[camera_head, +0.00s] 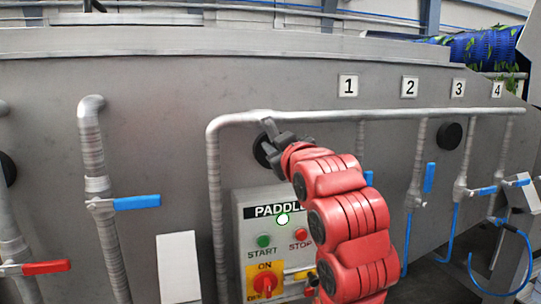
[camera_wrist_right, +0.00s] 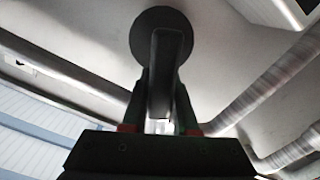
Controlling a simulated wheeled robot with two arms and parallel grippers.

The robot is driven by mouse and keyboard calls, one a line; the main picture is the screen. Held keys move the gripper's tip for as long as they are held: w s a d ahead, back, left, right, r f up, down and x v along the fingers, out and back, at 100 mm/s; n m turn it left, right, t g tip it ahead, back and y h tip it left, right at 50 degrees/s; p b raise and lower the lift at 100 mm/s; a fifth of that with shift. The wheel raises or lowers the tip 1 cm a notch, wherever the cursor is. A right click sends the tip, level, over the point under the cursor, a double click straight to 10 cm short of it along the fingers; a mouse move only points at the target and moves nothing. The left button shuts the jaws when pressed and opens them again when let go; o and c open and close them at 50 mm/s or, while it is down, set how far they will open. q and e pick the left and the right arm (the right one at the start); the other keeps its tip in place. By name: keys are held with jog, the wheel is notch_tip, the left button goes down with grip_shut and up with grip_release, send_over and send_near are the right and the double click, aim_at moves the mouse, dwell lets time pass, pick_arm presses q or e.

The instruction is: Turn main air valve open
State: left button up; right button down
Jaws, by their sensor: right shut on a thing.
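The main air valve appears to be the round black disc (camera_head: 260,152) on the grey metal wall, partly hidden behind my right gripper. In the right wrist view its disc (camera_wrist_right: 147,28) shows at the top, with a dark lever handle (camera_wrist_right: 160,75) running from it toward me. My right gripper (camera_head: 272,138) is at the disc, below the horizontal pipe. In the wrist view the right gripper's fingers (camera_wrist_right: 161,108) are on both sides of the handle, shut on it. My left gripper is not in view.
Pipes with blue-handled valves (camera_head: 137,202) stand left and right. A red-handled valve (camera_head: 45,267) is lower left. Another black disc (camera_head: 450,136) is on the right.

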jog(key=shift+w+d+r+n, duration=0.2)
jog(key=shift+d+n, duration=0.15)
jog(key=shift+n, duration=0.55)
jog(key=c, duration=0.7)
grip_release()
jog(key=shift+b+v, duration=3.3)
jog(key=shift+v, duration=5.4)
